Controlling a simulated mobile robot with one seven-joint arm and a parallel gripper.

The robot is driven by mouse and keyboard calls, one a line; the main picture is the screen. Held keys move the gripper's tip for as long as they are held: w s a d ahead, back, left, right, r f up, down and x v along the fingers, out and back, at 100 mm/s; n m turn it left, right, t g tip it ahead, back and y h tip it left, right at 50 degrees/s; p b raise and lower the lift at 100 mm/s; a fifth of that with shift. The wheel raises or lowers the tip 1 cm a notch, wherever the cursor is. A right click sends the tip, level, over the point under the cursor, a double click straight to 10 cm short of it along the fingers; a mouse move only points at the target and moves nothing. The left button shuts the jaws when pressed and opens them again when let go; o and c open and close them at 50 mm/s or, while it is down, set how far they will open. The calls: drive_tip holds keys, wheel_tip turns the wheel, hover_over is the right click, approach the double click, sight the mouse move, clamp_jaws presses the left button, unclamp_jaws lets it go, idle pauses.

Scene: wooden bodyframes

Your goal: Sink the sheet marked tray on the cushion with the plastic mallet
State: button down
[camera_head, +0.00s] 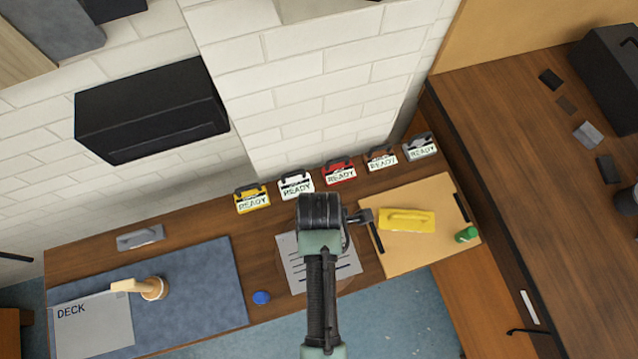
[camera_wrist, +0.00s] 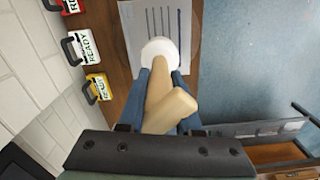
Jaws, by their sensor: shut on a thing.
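My gripper (camera_wrist: 161,82) is shut on a mallet (camera_wrist: 172,105) with a tan handle and a round white head. In the wrist view the head is over the edge of a light sheet with dark lines (camera_wrist: 160,20). That lined sheet (camera_head: 287,252) lies on the bench in the head view, partly hidden by my arm. The blue cushion (camera_head: 205,275) is at the left of the bench. A grey sheet marked DECK (camera_head: 95,328) lies on it. A wooden mallet (camera_head: 152,288) rests at that sheet's corner. I see no label reading tray.
Several READY cases, such as the yellow one (camera_head: 252,200), line the bench's back edge. A yellow float (camera_head: 407,220) and a green cylinder (camera_head: 466,235) are on a tan board (camera_head: 410,255) at right. A blue disc (camera_head: 262,298) and a grey float (camera_head: 140,238) are left.

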drive_tip(key=shift+s, duration=0.1)
drive_tip(key=s+r, duration=0.2)
drive_tip(key=s, duration=0.6)
drive_tip(key=shift+s, duration=0.4)
